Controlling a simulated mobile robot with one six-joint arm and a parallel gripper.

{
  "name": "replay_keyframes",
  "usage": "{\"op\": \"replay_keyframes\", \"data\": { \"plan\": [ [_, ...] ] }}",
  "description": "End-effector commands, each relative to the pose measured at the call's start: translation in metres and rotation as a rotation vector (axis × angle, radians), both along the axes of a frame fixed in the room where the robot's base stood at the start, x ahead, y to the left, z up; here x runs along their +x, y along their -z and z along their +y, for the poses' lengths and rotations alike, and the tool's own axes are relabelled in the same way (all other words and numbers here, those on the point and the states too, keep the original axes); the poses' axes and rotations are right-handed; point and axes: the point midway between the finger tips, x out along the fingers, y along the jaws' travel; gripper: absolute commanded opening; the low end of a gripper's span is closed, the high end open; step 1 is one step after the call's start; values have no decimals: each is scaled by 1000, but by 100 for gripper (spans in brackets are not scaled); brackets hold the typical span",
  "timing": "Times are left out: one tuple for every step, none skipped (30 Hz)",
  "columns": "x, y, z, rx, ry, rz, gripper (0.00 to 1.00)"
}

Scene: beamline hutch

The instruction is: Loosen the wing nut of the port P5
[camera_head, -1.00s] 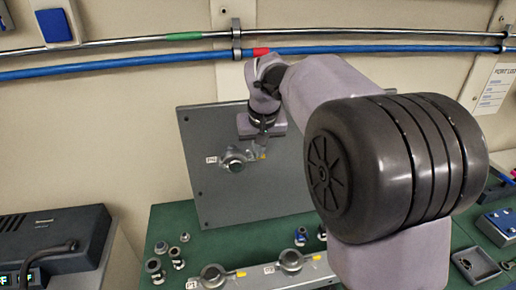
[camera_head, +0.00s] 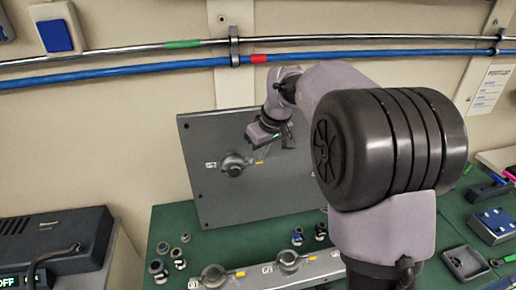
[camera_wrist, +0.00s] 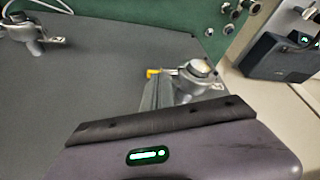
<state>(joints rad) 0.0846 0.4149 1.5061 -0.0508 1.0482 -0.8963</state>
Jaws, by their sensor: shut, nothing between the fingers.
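A grey upright panel (camera_head: 215,200) carries a round metal clamped port (camera_head: 235,166) with a small white label on its left, too small to read surely, and a yellow-tipped part on its right. This port also shows in the wrist view (camera_wrist: 198,72), with the yellow tip (camera_wrist: 152,73) beside it. A second port (camera_wrist: 28,32) shows at the wrist view's upper left; my arm hides that side of the panel in the head view. My gripper (camera_wrist: 153,92) is shut and empty, in front of the panel beside the first port. Contact cannot be told. I cannot tell which port is P5.
A rail with clamped ports (camera_head: 214,277) stands on the green bench below the panel. Several small fittings (camera_head: 160,266) stand at the bench's left. A blue pipe (camera_head: 130,66) runs along the wall above. A dark device (camera_head: 60,240) sits at left, a small tray (camera_head: 464,262) at right.

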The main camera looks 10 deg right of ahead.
Motion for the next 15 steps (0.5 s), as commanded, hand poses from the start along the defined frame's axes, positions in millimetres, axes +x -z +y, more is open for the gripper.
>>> {"op": "replay_keyframes", "data": {
  "plan": [
    [1, -5, -2, 1, -36, 2, 0],
    [2, -4, -2, 0, -65, 1, 0],
    [3, -4, -3, 2, -102, 2, 0],
    [3, -5, -3, 1, -132, 1, 0],
    [4, -5, -3, 2, -160, 1, 0],
    [5, -4, -4, 2, -199, 2, 0],
    [6, -4, -5, 1, -227, 2, 0],
    [6, -4, -5, 1, -255, 1, 0],
    [7, -4, -5, 3, -293, 1, 0],
    [8, -5, -6, 2, -322, 1, 0],
    [9, -4, -6, 2, -351, 1, 0],
    [9, -4, -6, 2, -390, 2, 0],
    [10, -4, -7, 1, -417, 0, 0],
    [11, -4, -7, 2, -445, 0, 0],
    [12, -3, -7, 1, -485, 0, 0]
  ]
}}
